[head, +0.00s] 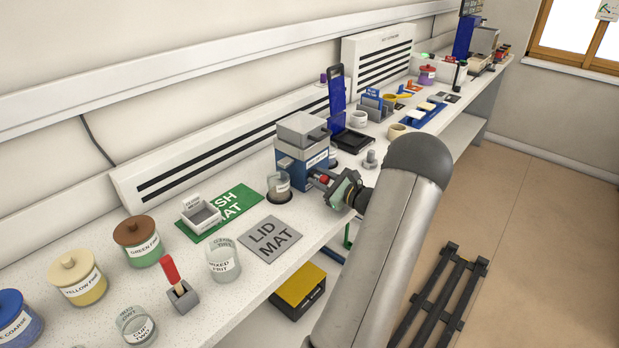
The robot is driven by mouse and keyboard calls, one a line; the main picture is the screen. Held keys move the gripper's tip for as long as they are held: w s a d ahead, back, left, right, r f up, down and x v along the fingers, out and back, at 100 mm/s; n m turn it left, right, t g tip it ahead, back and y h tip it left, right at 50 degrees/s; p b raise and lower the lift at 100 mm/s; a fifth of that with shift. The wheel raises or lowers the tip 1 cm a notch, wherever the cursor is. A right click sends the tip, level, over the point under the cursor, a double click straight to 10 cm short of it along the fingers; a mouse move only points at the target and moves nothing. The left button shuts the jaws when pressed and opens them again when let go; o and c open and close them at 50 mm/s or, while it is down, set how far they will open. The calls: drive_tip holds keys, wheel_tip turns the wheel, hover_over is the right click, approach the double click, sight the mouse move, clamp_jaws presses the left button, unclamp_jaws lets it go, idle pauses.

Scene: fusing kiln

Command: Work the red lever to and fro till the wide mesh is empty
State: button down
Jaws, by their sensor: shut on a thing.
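A blue and grey machine (290,168) stands on the bench with a grey box-shaped top (303,129). The red lever (322,180) sticks out from its right side. My gripper (330,184) is shut on the lever's end, and its fingers hide part of it. A glass cup (279,184) stands on a dark round base at the machine's front left. I cannot see into the machine's top, so the wide mesh and anything in it are hidden. A small open grey-white box (201,215) with an unreadable label sits on the green mesh mat (247,197).
The grey lid mat (284,235) lies bare before the machine. A blue upright stand (337,92) rises behind my gripper.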

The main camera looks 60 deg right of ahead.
drive_tip(key=shift+a+f, duration=0.1)
drive_tip(key=shift+a, duration=0.1)
drive_tip(key=c, duration=1.2)
unclamp_jaws()
drive_tip(key=shift+a, duration=0.1)
drive_tip(key=shift+o, duration=0.2)
drive_tip(key=shift+s, duration=0.15)
drive_tip(key=shift+s, duration=0.3)
drive_tip(key=s+a+b, duration=0.1)
drive_tip(key=s+b, duration=0.2)
drive_tip(key=s, duration=1.3)
drive_tip(key=shift+s+a, duration=0.2)
drive_tip(key=shift+a, duration=0.1)
